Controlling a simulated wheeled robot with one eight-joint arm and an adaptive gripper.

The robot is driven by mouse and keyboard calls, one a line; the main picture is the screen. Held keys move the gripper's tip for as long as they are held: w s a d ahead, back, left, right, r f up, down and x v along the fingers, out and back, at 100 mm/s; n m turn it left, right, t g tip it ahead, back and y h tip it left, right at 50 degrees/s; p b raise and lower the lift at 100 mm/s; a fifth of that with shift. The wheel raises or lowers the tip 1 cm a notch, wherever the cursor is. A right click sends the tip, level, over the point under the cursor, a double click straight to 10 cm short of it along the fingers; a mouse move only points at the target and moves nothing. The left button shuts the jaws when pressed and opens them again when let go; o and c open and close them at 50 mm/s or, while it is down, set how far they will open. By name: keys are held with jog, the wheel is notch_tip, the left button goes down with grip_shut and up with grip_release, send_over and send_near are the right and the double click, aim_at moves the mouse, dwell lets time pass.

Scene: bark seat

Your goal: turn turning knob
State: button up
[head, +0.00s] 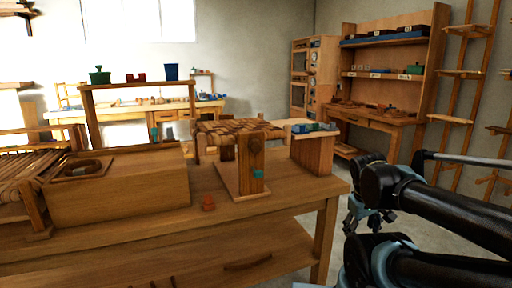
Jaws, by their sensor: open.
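A small wooden stand with a woven bark seat (235,126) stands on the workbench (300,195). Its front post carries a dark round piece (255,147), and a small teal piece (258,174) sits lower on the same post. A small orange piece (208,202) stands on the bench in front of the stand. I cannot tell for sure which of these is the turning knob. My gripper (368,222) is open and empty, beyond the bench's right end, apart from the stand and everything on the bench.
A large wooden box (120,188) fills the bench's left part. A wooden block with blue and green items (312,152) stands right of the stand. Shelving (388,55) and a ladder rack (464,75) line the far right. Open floor lies right of the bench.

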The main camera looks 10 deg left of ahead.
jog(key=w+n+t, duration=0.1)
jog(key=n, duration=0.2)
jog(key=n+t+y, duration=1.1)
jog(key=n, duration=2.4)
send_near(257, 146)
jog(key=shift+x, duration=5.7)
jog(key=shift+c, duration=0.2)
jog(key=shift+m, duration=0.3)
jog(key=c, duration=1)
